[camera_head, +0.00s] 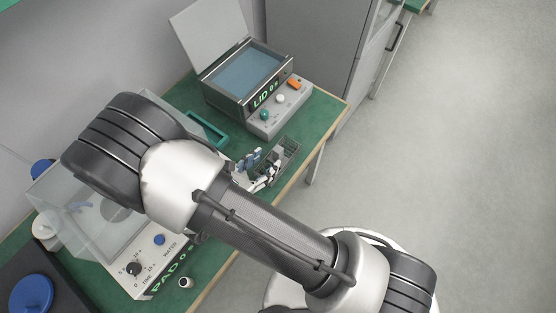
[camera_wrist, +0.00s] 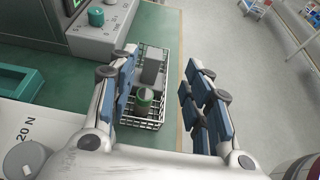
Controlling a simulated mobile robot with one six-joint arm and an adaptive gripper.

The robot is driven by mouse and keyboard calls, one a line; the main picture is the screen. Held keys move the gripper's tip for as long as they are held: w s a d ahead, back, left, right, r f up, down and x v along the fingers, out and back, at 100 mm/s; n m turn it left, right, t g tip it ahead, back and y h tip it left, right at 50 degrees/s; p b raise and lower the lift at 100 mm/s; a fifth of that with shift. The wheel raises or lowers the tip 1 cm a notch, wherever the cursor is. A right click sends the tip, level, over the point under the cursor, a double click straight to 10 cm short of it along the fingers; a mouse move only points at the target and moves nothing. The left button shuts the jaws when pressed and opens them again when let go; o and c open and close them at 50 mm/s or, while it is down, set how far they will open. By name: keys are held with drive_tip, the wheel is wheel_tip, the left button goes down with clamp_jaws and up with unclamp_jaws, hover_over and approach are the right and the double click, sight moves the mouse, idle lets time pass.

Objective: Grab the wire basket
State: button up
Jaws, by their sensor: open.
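The wire basket (camera_wrist: 155,122) stands on the green table, near its edge. It holds a grey block (camera_wrist: 153,70) and a small green-topped cylinder (camera_wrist: 145,98). In the head view the basket (camera_head: 290,147) shows partly, with my arm and gripper covering some of it. My gripper (camera_wrist: 158,85) is open and empty. In the wrist view its left finger overlaps the basket's left side, and its right finger is right of the basket, over the table edge and floor. I cannot tell how high the fingers are above it.
A grey device with an open lid (camera_head: 245,75) stands behind the basket, with knobs on its front. A teal tray (camera_head: 207,130) lies left of the basket. A clear-covered machine (camera_head: 140,262) is at the left. Open floor (camera_head: 460,160) lies right of the table (camera_head: 325,112).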

sight(277, 151)
drive_tip(key=x, duration=0.2)
drive_tip(key=shift+w+d+f, duration=0.15)
drive_tip(key=shift+w, duration=0.05)
drive_tip(key=x, duration=0.1)
drive_tip(key=b+x, duration=0.1)
drive_tip(key=x, duration=0.1)
drive_tip(key=b+x, duration=0.1)
drive_tip(key=shift+w+a+f, duration=0.25)
drive_tip(key=shift+f, duration=0.1)
drive_tip(key=shift+w+d+f, duration=0.1)
drive_tip(key=shift+w+d, duration=0.1)
drive_tip(key=shift+w, duration=0.1)
clamp_jaws()
